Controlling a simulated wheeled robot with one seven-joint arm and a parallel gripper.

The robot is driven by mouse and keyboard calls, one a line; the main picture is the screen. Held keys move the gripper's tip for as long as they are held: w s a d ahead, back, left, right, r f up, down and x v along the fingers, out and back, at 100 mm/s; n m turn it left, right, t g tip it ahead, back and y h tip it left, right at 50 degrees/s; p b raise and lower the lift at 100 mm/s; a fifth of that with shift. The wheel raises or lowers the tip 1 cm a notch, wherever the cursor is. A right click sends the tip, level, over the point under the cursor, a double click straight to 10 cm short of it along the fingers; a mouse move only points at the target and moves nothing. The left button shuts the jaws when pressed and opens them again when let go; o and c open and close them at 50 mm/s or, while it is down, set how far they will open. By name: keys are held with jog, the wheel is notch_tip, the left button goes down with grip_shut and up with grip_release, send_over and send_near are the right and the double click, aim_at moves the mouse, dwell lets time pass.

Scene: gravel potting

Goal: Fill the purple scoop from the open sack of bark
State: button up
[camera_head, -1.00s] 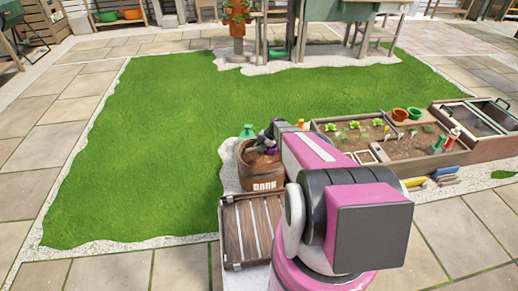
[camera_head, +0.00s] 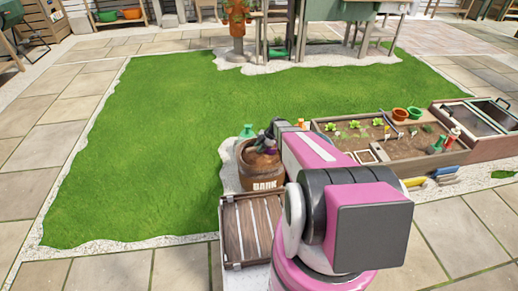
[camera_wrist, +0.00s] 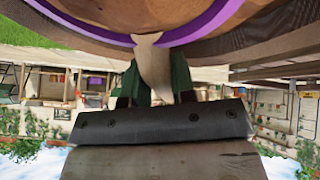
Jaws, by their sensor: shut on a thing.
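The sack of bark (camera_head: 262,176) is a brown, round-bodied sack with a pale label, standing open behind a wooden slatted crate in the head view. My gripper (camera_head: 266,138) is over its mouth, dark and small there. In the wrist view my gripper (camera_wrist: 155,80) has its green fingers shut on the pale handle of the purple scoop (camera_wrist: 208,26). The scoop's purple rim curves across the top of that view, with a brown surface inside it. I cannot tell how much bark is in the scoop. My arm hides part of the sack's right side.
The slatted crate (camera_head: 232,232) stands in front of the sack. A green bottle (camera_head: 247,131) is behind it. A planter bed (camera_head: 405,145) with seedlings lies to the right, with pots at its back edge. The lawn (camera_head: 150,150) to the left is clear.

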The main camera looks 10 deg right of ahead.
notch_tip(320, 180, up, 12)
dwell(1.4)
